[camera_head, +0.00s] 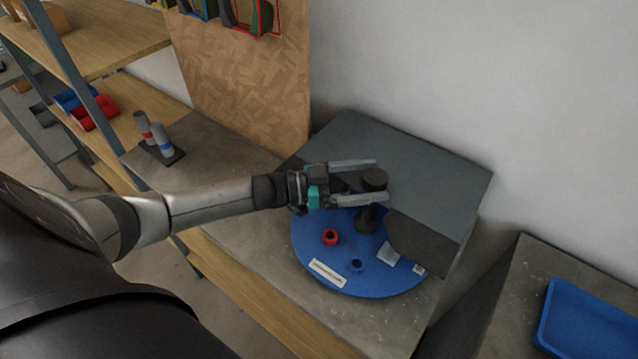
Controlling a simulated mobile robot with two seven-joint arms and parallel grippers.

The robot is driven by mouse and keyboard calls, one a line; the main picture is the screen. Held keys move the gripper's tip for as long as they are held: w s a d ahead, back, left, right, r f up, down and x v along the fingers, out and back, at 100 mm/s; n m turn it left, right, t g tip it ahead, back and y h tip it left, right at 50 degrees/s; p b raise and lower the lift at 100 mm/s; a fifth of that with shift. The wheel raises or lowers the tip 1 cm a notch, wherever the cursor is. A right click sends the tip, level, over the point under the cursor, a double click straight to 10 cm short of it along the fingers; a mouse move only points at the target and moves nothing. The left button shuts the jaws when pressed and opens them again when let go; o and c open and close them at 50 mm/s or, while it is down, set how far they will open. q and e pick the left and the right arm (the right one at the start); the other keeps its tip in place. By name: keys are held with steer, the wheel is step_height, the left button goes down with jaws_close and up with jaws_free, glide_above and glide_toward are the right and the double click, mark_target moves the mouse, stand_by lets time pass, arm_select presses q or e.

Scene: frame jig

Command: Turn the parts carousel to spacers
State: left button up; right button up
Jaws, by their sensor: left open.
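The parts carousel (318,252) is a round blue disc on the grey worktop, its back part hidden under a dark grey housing (430,170). A dark post with a round knob (373,181) stands up from the disc near the housing's open edge. A red ring (330,237), a small blue ring (357,265) and a white label plate (327,273) show on the exposed part. The lettering is too small to read, so I cannot tell where the spacers are. My left gripper (368,182) is open, its two fingers reaching on either side of the knob; contact cannot be told.
A stand with two grey cylinders (157,140) is on the worktop at left. Wooden shelves hold red bins (92,112) and blue bins. A chipboard panel (245,80) rises behind. A blue tray (590,320) lies on a separate surface at right. The housing stands close to my left gripper.

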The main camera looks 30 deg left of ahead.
arm_select(q)
steer(key=v, duration=1)
steer(key=shift+s+a+b, duration=0.2)
steer(key=shift+s+b, duration=0.05)
steer(key=shift+b, duration=0.15)
steer(key=shift+a, duration=0.1)
